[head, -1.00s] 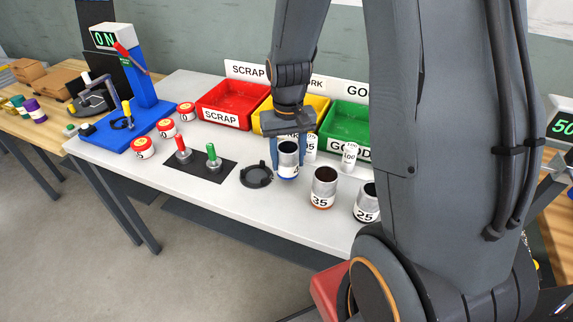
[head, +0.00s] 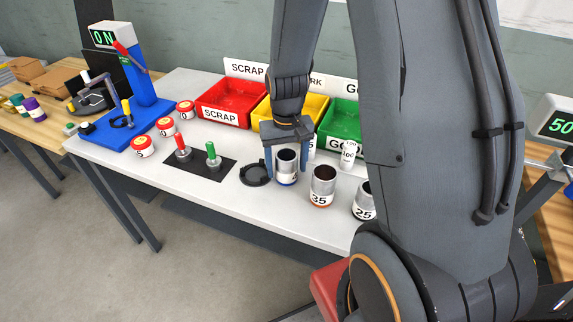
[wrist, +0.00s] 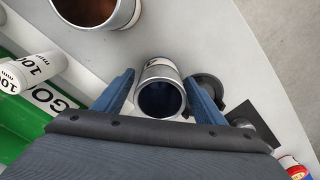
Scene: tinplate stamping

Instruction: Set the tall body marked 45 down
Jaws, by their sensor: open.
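A tall silver tinplate body (head: 286,167) with a blue band at its foot stands upright on the white table (head: 225,195); I take it as the body marked 45, but its number cannot be read. My gripper (head: 286,172) is open, pointing down, with one blue finger on each side of the body. In the wrist view, the same body (wrist: 160,90) sits between the parted fingers, its open top and dark inside facing me. Whether a finger still touches it cannot be told.
A body marked 35 (head: 323,186) stands close to the right, and one marked 25 (head: 364,202) beyond it. A black round holder (head: 255,174) lies just left. Red (head: 222,98), yellow and green bins (head: 341,125) stand behind.

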